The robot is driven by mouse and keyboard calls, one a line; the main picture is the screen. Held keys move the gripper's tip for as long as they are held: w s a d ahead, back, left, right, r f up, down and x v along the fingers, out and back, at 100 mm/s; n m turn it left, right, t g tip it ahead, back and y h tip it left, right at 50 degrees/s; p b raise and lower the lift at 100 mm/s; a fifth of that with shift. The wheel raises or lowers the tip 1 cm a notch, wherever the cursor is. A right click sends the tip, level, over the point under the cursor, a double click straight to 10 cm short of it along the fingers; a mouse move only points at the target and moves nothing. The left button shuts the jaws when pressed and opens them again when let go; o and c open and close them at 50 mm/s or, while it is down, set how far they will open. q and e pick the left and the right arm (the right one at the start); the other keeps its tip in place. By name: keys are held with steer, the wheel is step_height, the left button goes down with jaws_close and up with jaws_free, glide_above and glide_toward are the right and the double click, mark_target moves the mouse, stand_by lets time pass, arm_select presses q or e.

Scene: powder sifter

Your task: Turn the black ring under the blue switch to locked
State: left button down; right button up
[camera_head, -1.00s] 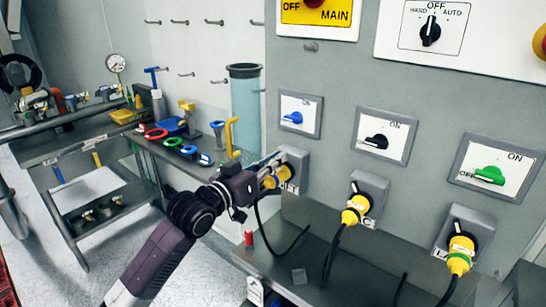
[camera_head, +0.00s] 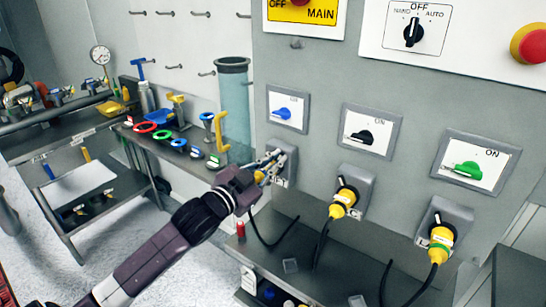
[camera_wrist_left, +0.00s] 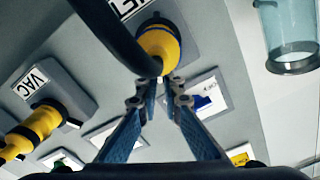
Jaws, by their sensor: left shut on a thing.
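The blue switch (camera_head: 286,113) sits in a framed white plate on the grey panel; it also shows in the left wrist view (camera_wrist_left: 204,101). Below it, a yellow plug (camera_wrist_left: 160,44) with a black cable sits in a grey socket (camera_head: 284,144). My left gripper (camera_head: 276,160) is at this plug, with its fingers shut on the plug near its cable end in the left wrist view (camera_wrist_left: 164,80). The black ring at the socket is mostly hidden behind the plug and fingers, so its setting cannot be read. My right gripper is not in view.
Two more yellow plugs (camera_head: 343,199) (camera_head: 440,238) with hanging cables sit to the right, under a black switch (camera_head: 362,137) and a green switch (camera_head: 469,170). A grey shelf (camera_head: 310,262) lies below. A side bench (camera_head: 170,153) with tools and a blue-green cylinder (camera_head: 233,105) stand left.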

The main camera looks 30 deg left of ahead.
arm_select(q)
steer(key=shift+d+m, duration=0.1)
steer(key=shift+m, duration=0.2)
steer(key=c, duration=2.1)
jaws_free()
steer(key=s, duration=0.8)
steer(key=s+a, duration=0.1)
steer(key=s, duration=0.3)
